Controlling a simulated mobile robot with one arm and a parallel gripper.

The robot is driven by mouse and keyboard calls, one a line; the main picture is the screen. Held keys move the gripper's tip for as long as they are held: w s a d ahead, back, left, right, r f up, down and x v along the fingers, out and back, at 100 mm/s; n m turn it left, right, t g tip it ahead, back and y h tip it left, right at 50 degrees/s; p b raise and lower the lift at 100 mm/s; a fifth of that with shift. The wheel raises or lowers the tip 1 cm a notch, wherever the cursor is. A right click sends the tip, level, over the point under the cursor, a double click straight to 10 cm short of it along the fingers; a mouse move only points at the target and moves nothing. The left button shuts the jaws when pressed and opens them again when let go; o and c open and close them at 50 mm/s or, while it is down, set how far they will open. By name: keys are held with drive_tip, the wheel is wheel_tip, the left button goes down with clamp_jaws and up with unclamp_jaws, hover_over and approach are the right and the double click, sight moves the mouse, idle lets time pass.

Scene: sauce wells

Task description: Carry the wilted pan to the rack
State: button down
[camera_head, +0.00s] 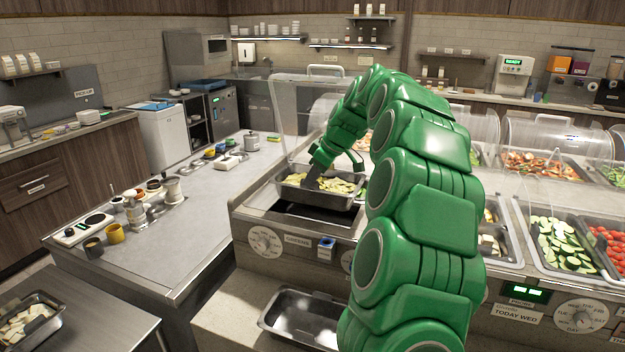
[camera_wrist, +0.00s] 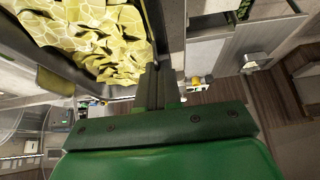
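The wilted pan (camera_head: 322,199) is a steel pan of yellowed leaves, in the middle of the head view. It appears raised above a dark open well (camera_head: 305,216) in the counter, behind the GREENS label. My gripper (camera_head: 313,177) reaches down to the pan, with dark fingers at its wall. In the wrist view the yellow leaves (camera_wrist: 95,40) fill the upper left, and the gripper's fingers (camera_wrist: 160,88) sit close together on the pan's wall, shut on it. The pan's underside is hidden. I cannot identify a rack for certain.
An empty steel pan (camera_head: 303,318) lies on a lower surface in front of the counter. Another food pan (camera_head: 32,318) stands on a steel table at lower left. Filled wells, including cucumber (camera_head: 565,245), lie right. A grey island (camera_head: 200,215) has free room.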

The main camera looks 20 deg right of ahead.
drive_tip(key=w+a+r+m+t+h, duration=0.15)
drive_tip(key=a+r+m, duration=0.3)
drive_tip(key=a, duration=0.65)
drive_tip(key=s+a+r+m+h, duration=0.1)
drive_tip(key=a+r+m+h, duration=0.15)
drive_tip(key=a+r, duration=0.6)
drive_tip(key=w+a+f+n+y, duration=0.1)
drive_tip(key=a+f, duration=0.3)
drive_tip(key=a, duration=0.4)
drive_tip(key=w+a+f, duration=0.1)
drive_tip(key=a+f, duration=0.4)
drive_tip(key=a, duration=0.3)
drive_tip(key=s+a+f+n+y, duration=0.15)
drive_tip(key=s+a+f, duration=0.25)
drive_tip(key=a+f, duration=0.55)
drive_tip(key=s+a+f+n+g+y, duration=0.1)
drive_tip(key=s+a+f+n, duration=0.3)
drive_tip(key=a, duration=1)
drive_tip(key=s+a+f+n+y, duration=0.1)
drive_tip(key=s+a+f, duration=0.2)
drive_tip(key=a+f, duration=0.65)
wheel_tip(320, 180, down, 7)
drive_tip(key=a, duration=0.2)
drive_tip(key=shift+w+f, duration=0.15)
drive_tip(key=shift+f, duration=0.05)
drive_tip(key=shift+d+f+m+h, duration=0.1)
drive_tip(key=shift+f+m+h, duration=0.15)
drive_tip(key=shift+f, duration=0.25)
